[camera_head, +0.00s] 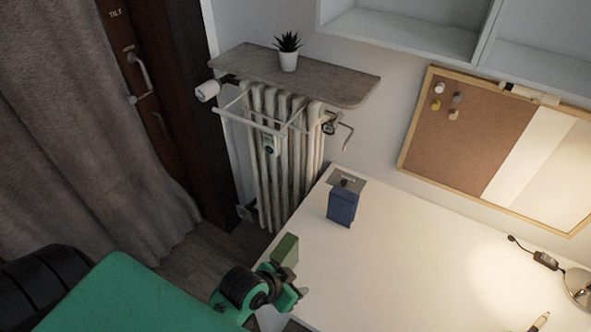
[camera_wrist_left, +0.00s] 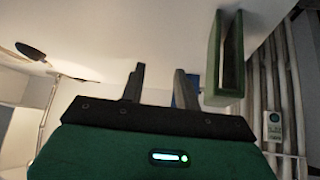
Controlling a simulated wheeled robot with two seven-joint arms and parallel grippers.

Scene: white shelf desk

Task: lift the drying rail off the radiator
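The drying rail (camera_head: 247,121) is a thin white frame hanging on the front upper part of the ribbed cream radiator (camera_head: 296,165), below a wooden shelf. My left gripper (camera_head: 294,296) is low by the near left edge of the white desk, well below the rail and apart from it. In the left wrist view its two dark fingers (camera_wrist_left: 160,85) stand apart with nothing held between them. The radiator also shows at the right of that view (camera_wrist_left: 296,85); I cannot make out the rail there clearly. My right gripper is not in view.
A green object (camera_head: 285,249) stands near the desk's left edge beside my left gripper; it also shows in the wrist view (camera_wrist_left: 212,65). A blue box (camera_head: 342,207) stands on the desk (camera_head: 400,260). A potted plant (camera_head: 288,58) is on the wooden shelf (camera_head: 330,83) above the radiator.

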